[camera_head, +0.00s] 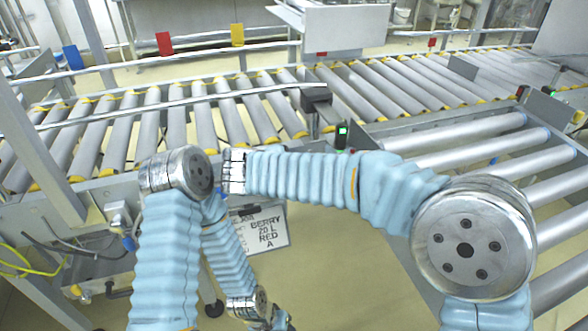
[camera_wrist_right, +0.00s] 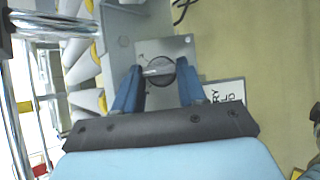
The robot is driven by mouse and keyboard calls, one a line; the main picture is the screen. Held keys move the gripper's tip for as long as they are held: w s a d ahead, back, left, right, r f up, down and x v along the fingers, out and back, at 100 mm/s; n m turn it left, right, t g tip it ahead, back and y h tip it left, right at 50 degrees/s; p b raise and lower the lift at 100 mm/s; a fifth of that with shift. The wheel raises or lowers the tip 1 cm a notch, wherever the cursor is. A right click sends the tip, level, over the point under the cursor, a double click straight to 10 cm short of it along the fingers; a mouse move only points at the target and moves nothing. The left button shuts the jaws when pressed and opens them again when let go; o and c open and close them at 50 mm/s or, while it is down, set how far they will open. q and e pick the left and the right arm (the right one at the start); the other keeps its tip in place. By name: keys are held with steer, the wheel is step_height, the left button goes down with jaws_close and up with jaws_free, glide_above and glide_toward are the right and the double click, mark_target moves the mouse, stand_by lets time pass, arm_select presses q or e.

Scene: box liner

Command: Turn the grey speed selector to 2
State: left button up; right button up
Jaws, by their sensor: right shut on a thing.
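The speed selector (camera_wrist_right: 166,80) is a round dark-grey knob on a light metal plate (camera_wrist_right: 180,47) in the right wrist view. A lighter bar runs nearly level across its face. I cannot read any numbers around it. My right gripper (camera_wrist_right: 159,70) has its two blue fingers on either side of the knob, shut on it. In the head view my right arm reaches left to the conveyor's near side, and its fingers and the knob cannot be made out there. My left gripper (camera_head: 278,320) is low at the bottom edge, small and partly cut off; its jaw state is unclear.
A roller conveyor (camera_head: 205,125) runs behind my arms, with wider rollers (camera_head: 480,130) at right. A metal post (camera_head: 35,140) stands at left, with yellow cables (camera_head: 18,262) below. Bare floor lies below the sign.

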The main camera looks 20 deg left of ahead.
stand_by(0.5)
steer(key=o, duration=1.1)
steer(key=shift+c, duration=0.2)
steer(key=shift+r, duration=0.1)
